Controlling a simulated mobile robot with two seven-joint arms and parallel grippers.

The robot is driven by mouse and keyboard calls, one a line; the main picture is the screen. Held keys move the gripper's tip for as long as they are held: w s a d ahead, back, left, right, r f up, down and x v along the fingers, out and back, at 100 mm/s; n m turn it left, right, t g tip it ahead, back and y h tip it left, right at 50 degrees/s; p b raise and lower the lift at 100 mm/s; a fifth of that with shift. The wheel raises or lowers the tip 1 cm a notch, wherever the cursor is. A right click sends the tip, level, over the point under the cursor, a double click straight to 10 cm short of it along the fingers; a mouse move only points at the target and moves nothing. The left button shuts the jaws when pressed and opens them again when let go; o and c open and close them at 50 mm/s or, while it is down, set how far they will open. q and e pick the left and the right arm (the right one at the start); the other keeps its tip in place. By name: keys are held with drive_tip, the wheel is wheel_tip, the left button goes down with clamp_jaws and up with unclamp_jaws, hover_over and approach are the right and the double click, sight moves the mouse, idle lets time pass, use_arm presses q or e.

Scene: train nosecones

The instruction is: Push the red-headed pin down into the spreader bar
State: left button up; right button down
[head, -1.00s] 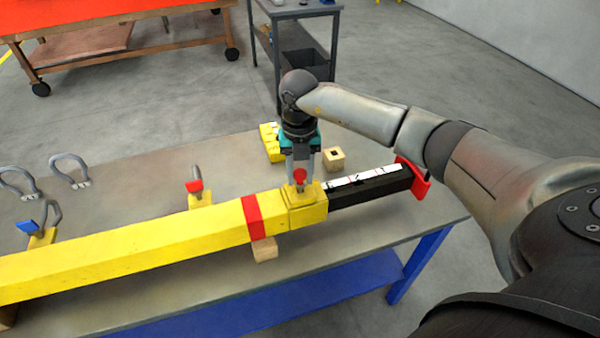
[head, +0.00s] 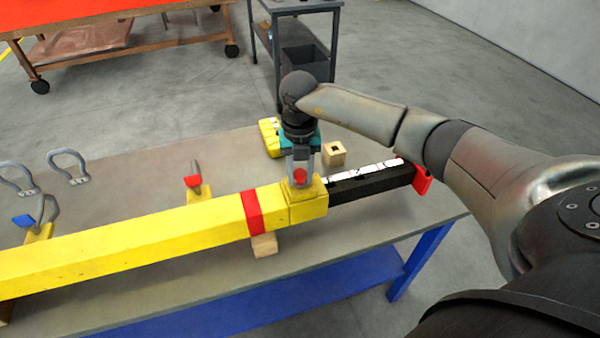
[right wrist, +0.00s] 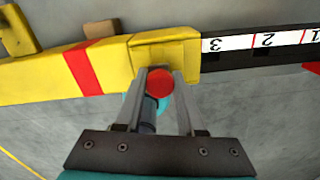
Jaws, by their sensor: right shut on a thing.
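The yellow spreader bar (head: 130,232) lies across the bench, with a red band and a thicker yellow collar (head: 308,205) at its right end. A black inner bar (head: 370,183) with a white numbered scale extends from the collar. The red-headed pin (head: 299,176) is at the top of the collar; its red head also shows in the right wrist view (right wrist: 159,84). My right gripper (head: 301,180) points down over the collar, shut on the pin, with the head between its fingers. The pin's shank is hidden. My left gripper is not in view.
Grey shackles (head: 68,165) lie on the bench (head: 130,175) at the left. A wooden block with a hole (head: 333,154) and a yellow object (head: 269,135) sit behind the collar. Red and blue tabs stand behind the bar. A red plate caps the black bar.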

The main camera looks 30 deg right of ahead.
drive_tip(key=shift+c, duration=2.2)
unclamp_jaws()
drive_tip(key=shift+r, duration=0.1)
wheel_tip(320, 180, up, 15)
drive_tip(key=shift+a, duration=0.1)
